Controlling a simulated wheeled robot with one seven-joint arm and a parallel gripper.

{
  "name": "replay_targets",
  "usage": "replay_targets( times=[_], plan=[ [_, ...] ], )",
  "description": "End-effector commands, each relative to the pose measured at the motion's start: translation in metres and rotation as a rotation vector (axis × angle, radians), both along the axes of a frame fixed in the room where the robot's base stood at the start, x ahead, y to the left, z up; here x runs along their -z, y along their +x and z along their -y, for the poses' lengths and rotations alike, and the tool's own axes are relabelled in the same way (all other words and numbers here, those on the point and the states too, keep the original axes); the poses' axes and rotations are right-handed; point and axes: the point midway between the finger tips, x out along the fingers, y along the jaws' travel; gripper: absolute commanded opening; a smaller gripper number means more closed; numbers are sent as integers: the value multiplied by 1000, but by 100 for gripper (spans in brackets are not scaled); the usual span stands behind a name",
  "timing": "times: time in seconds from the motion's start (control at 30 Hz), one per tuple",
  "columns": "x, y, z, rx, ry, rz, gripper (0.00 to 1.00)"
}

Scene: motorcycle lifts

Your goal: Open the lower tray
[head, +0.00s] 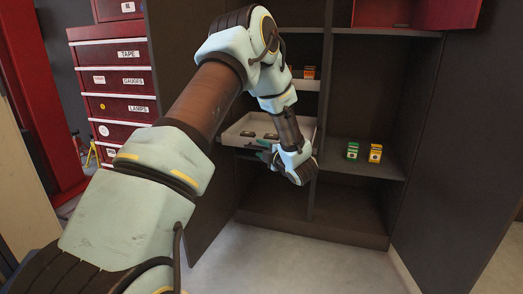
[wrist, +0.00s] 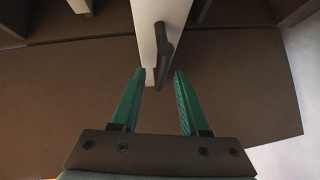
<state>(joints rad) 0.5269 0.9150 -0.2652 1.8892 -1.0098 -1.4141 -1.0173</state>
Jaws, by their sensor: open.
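The lower tray (head: 240,131) is white and holds several dark items in the left bay of the dark cabinet. My arm covers part of its front and right side. In the wrist view its white front panel (wrist: 146,35) carries a dark handle (wrist: 164,42). My gripper (wrist: 159,72) is open, with its green fingers on either side of the handle's near end. Gaps show on both sides, and the fingers do not appear to touch it. In the head view my gripper (head: 262,150) is just in front of the tray, mostly hidden by my wrist.
An upper white tray (head: 304,85) holds small orange boxes. Green and yellow boxes (head: 364,152) stand on the right shelf (head: 350,168). A red drawer cabinet (head: 114,80) stands left. An open cabinet door (head: 205,205) is below my arm. The floor in front (head: 290,265) is clear.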

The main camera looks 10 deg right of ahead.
Motion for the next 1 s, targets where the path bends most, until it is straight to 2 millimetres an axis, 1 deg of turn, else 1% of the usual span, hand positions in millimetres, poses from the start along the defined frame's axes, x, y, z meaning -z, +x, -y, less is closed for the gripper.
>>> replay_targets(
  times=[0.07, 0.17, 0.27, 0.5, 0.63, 0.8, 1.0],
  plan=[
    [-1, -2, 1, 0, 0, 0, 45],
    [-2, -10, 4, 3, 0, -1, 45],
    [-5, -25, 8, 3, 1, -1, 45],
    [-11, -70, 22, 4, 0, -1, 45],
    [-13, -89, 28, 3, 1, -1, 45],
    [-15, -101, 31, 1, 0, 0, 45],
    [-15, -103, 31, 0, 0, 0, 45]
  ],
)
